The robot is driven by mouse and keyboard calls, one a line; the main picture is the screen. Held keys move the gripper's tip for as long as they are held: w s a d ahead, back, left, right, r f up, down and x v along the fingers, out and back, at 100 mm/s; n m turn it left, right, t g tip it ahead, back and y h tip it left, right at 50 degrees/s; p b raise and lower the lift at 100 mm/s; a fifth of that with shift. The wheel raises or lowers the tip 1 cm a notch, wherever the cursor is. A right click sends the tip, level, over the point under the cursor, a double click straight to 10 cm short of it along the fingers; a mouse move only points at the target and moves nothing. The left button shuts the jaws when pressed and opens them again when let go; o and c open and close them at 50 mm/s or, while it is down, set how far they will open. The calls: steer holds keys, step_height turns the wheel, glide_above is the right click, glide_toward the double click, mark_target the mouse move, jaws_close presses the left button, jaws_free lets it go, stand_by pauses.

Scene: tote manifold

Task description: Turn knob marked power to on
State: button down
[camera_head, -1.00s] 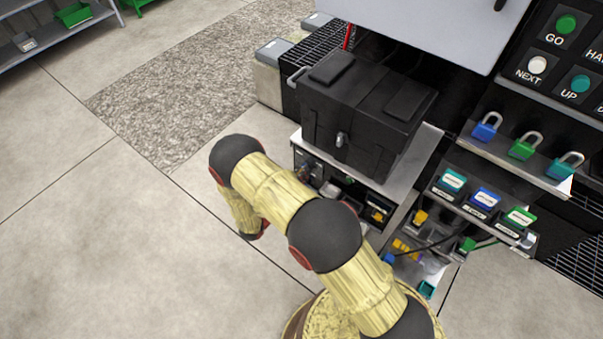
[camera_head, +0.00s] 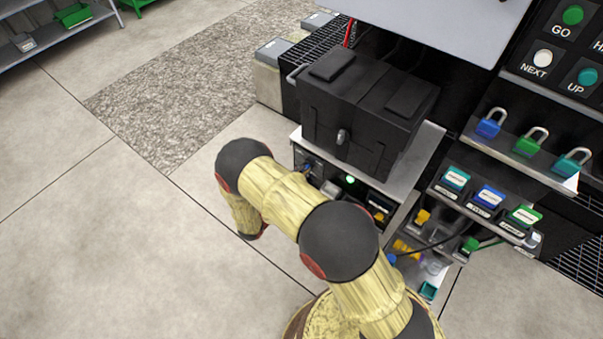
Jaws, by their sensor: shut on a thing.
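A control panel (camera_head: 384,206) with small fittings sits under the grey shelf that bears a black case. A small green light (camera_head: 350,180) glows on this panel. The power knob and its marking cannot be made out; my arm covers part of the panel front. My yellow and black arm arches in front of the panel, and its last visible link points down at the panel's left. My gripper is hidden behind my own arm, so its jaws and anything between them do not show.
The black case (camera_head: 365,105) stands on the grey shelf (camera_head: 428,140). At right are several padlocks (camera_head: 527,146), tilted labelled boxes (camera_head: 488,198) and a button panel (camera_head: 560,50). Below are yellow and green fittings with cables. The floor (camera_head: 110,240) at left is clear.

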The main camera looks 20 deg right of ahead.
steer(key=shift+m, duration=1.2)
steer(key=shift+b, duration=0.3)
steer(key=c, duration=1.8)
jaws_free()
steer(key=shift+c, duration=0.2)
steer(key=shift+s+a, duration=0.1)
steer(key=shift+a, duration=0.05)
steer(key=v, duration=1.1)
steer(key=shift+s+a, duration=0.2)
steer(key=shift+a, duration=0.1)
